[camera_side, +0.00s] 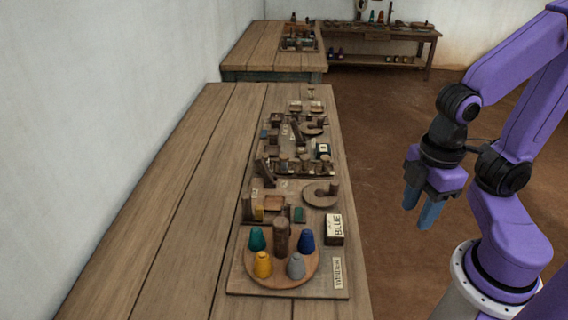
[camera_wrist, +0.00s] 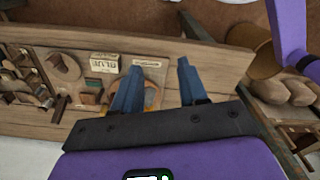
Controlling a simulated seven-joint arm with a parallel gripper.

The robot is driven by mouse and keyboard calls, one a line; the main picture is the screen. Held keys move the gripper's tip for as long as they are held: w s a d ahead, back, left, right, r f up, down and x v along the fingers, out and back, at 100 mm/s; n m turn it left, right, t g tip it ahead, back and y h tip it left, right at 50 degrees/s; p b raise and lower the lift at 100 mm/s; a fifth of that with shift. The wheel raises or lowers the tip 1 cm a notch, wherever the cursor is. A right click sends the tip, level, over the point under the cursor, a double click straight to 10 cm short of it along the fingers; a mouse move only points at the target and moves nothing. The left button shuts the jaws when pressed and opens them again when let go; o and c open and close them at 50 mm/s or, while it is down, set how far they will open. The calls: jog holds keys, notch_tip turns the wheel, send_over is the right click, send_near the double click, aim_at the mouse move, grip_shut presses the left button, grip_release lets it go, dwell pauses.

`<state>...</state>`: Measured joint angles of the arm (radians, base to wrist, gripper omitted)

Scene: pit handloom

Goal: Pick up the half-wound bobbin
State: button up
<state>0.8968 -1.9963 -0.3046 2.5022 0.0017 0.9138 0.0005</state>
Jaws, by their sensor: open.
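My gripper (camera_side: 418,213) is open and empty, above the floor to the right of the long wooden table. Its two blue fingers also show apart in the wrist view (camera_wrist: 160,68). I cannot tell which piece is the half-wound bobbin; the small parts are too small to make out. Several small upright pieces stand in a wooden rack (camera_side: 302,171) mid-table. Nearer, a round wooden tray (camera_side: 279,283) holds a teal cone (camera_side: 257,240), a yellow cone (camera_side: 263,265), a grey cone (camera_side: 296,267) and a blue cone (camera_side: 306,241) around a brown post (camera_side: 281,238).
A box marked BLUE (camera_side: 334,229) stands behind the round tray on the right. A round wooden piece with a post (camera_side: 318,197) lies farther back. The table's left side (camera_side: 170,220) is bare. Another table (camera_side: 255,50) and a bench (camera_side: 380,33) stand beyond.

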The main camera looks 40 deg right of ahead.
dwell(0.4)
jog(key=o, duration=0.4)
